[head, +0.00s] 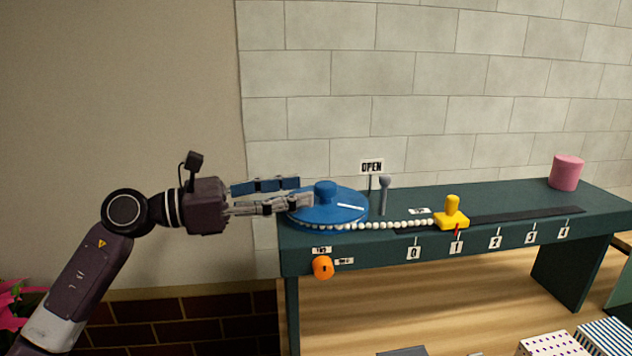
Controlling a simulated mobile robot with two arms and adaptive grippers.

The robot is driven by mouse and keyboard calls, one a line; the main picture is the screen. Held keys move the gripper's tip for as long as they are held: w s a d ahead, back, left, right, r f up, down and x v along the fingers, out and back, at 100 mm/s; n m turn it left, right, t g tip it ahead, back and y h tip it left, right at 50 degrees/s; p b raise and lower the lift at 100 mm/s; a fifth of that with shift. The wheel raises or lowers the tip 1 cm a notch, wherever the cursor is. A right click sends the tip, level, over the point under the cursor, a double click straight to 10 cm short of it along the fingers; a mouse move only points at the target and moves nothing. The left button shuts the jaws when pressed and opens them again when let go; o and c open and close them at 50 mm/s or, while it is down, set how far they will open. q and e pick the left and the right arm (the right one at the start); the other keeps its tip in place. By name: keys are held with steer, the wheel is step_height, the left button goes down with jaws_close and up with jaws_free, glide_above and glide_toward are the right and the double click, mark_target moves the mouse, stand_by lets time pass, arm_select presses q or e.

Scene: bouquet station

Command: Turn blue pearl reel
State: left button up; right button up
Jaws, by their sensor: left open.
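The blue pearl reel (345,209) is a flat disc with a short round knob (325,192) on top and a white mark on its right side. It lies at the left end of the dark green bench. A string of white pearls (385,226) runs from its front edge to a yellow slider (452,214), whose red pointer is by the label 1. My left gripper (305,192) is open, with its fingers pointing right at the reel's left side, close to the knob. I cannot tell whether they touch it. My right gripper is not in view.
A grey lever (384,195) with a round top stands behind the reel, by an OPEN sign (371,167). An orange knob (323,267) is on the bench (350,258) front. A pink cylinder (566,173) stands at the far right. A dark slot (525,215) runs right of the slider.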

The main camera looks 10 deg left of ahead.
mark_target(325, 184)
arm_select(q)
steer(key=x, duration=0.2)
steer(key=p+x, duration=0.2)
steer(key=x, duration=0.1)
steer(key=shift+d+r, duration=0.25)
steer(key=shift+d, duration=0.15)
steer(key=shift+w+d, duration=0.15)
steer(key=shift+w+d+f, duration=0.1)
steer(key=shift+d, duration=0.05)
steer(key=shift+c, duration=0.2)
jaws_close()
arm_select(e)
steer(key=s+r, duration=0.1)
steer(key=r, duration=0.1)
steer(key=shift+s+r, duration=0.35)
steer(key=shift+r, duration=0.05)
